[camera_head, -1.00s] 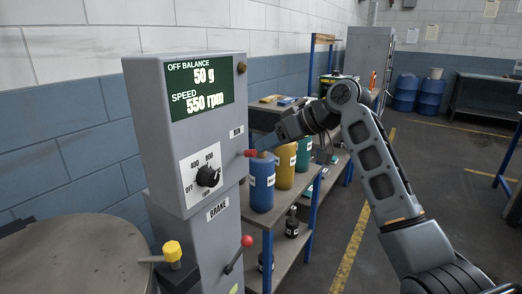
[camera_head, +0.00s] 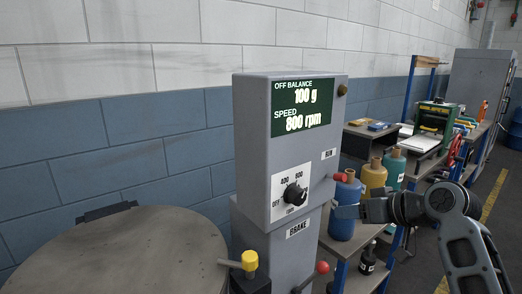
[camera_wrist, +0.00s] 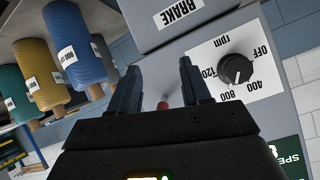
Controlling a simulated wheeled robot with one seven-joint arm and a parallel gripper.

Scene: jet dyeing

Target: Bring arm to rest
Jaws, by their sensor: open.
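My gripper (camera_head: 338,211) is open and empty in front of the grey control box (camera_head: 257,150), at its right side. In the wrist view its two dark fingers (camera_wrist: 160,70) are apart, with the red button (camera_wrist: 163,105) partly visible between them. The red button (camera_head: 339,177) on the box's side, by the RUN label, sits just above the gripper in the head view; I cannot tell whether they touch. The display (camera_head: 301,107) reads 100 g off balance and 800 rpm. The black speed knob (camera_head: 294,195) also shows in the wrist view (camera_wrist: 235,68), its mark towards 800.
A brake lever with a red knob (camera_head: 323,267) and a yellow-knobbed handle (camera_head: 250,261) stand low in front. A round grey lid (camera_head: 130,255) fills the lower left.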

